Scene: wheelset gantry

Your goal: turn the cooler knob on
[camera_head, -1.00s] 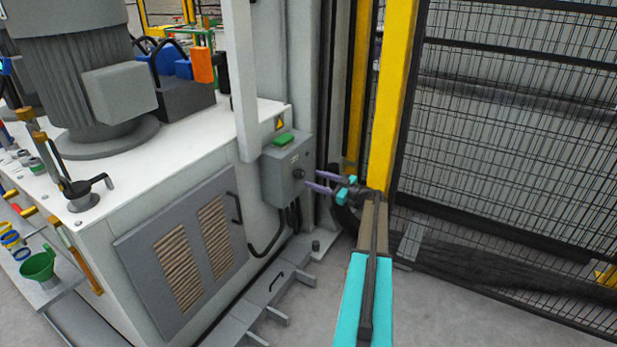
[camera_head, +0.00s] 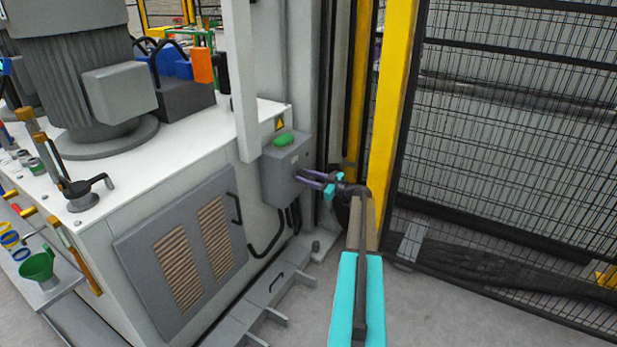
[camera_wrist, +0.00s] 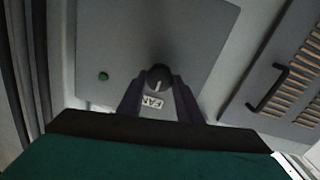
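The cooler knob (camera_wrist: 158,79) is a round black knob with a pale pointer line, on the front face of a grey control box (camera_head: 272,181). A label reading "FAN" (camera_wrist: 152,102) sits beside it in the wrist view. My gripper (camera_head: 299,175) has its two purple fingers at the box face. In the wrist view, the fingers (camera_wrist: 157,84) stand apart on either side of the knob. I cannot tell whether they touch it. In the head view the fingers hide the knob.
A small green button (camera_wrist: 103,76) is on the same box face. A vented cabinet door (camera_head: 187,251) with a black handle is left of the box. A yellow post (camera_head: 391,100) and mesh fence (camera_head: 520,130) stand on the right. Black cables hang under the box.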

